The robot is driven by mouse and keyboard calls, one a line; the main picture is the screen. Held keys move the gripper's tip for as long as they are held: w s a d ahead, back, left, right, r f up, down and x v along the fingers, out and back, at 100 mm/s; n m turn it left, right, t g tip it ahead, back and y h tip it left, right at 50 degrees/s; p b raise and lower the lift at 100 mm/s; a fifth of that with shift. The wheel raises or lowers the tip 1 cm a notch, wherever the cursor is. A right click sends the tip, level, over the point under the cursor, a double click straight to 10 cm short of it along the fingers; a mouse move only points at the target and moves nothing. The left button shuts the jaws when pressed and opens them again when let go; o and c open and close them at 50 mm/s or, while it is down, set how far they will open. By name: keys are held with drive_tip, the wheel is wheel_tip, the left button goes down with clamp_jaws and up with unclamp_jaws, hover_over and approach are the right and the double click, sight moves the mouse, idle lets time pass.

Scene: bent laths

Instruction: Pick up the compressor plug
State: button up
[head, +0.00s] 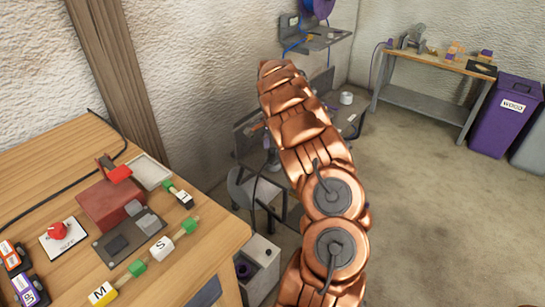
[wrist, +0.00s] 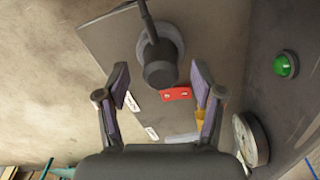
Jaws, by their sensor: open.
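In the wrist view my gripper (wrist: 160,80) is open, its two purple-lined fingers spread wide. A dark grey cylindrical piece (wrist: 160,62) on a stem or cable shows at the upper middle, in line with the gap between the fingers. It may be the compressor plug; I cannot tell for sure, nor how far beyond the fingertips it is. Nothing is visibly held. In the head view my copper arm reaches away toward the grey equipment by the wall, and my gripper is hidden.
The wrist view shows a red part (wrist: 176,94), a green button (wrist: 286,65) and a round gauge (wrist: 251,138). In the head view a wooden table (head: 205,243) with blocks stands left, and a workbench (head: 440,63) and purple bin (head: 505,115) stand back right. Floor at right is clear.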

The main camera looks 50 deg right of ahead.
drive_tip(key=shift+f, duration=1.3)
drive_tip(key=c, duration=1.2)
